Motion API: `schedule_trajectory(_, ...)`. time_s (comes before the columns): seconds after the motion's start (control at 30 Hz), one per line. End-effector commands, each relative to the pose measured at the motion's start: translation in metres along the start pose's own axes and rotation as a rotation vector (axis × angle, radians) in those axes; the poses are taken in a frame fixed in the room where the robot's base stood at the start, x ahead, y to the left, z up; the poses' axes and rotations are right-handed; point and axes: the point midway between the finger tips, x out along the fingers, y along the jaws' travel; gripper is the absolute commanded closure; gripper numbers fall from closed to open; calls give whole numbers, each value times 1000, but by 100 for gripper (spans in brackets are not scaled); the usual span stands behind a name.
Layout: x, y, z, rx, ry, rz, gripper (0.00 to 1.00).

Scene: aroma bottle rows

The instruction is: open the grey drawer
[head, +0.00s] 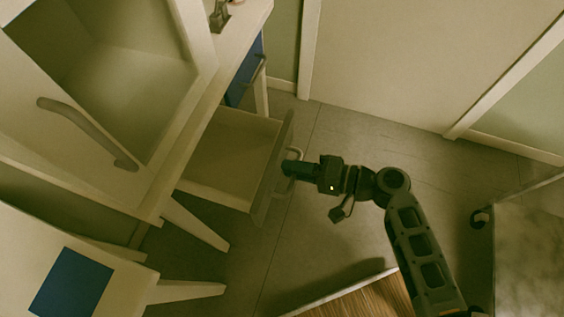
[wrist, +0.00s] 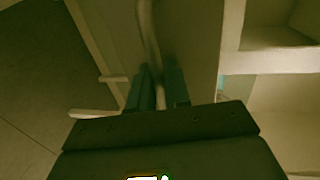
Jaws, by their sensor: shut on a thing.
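The grey drawer (head: 271,172) stands pulled out from the white cabinet on the left, and its empty inside (head: 228,150) shows from above. Its curved handle (head: 296,151) is on the outer face of the front. My gripper (head: 287,168) reaches the handle from the right and is shut on it. In the wrist view the pale handle (wrist: 149,35) runs down between the two fingers of my gripper (wrist: 158,86).
A blue drawer (head: 247,72) lies farther along the cabinet. An open compartment with a curved-handled door (head: 75,125) is at upper left. A wooden surface (head: 360,299) is at the bottom, and a pale wheeled piece (head: 530,245) at right. Floor (head: 345,135) beyond my gripper is clear.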

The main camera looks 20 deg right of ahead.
Motion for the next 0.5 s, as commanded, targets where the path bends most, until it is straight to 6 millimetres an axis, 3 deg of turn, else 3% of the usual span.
schedule_trajectory(0.3, -1, 1, 0, 1, -1, 2, 100)
schedule_trajectory(0.33, -1, 1, 0, 1, -1, 2, 82)
schedule_trajectory(0.5, -1, 1, 0, 1, -1, 1, 68)
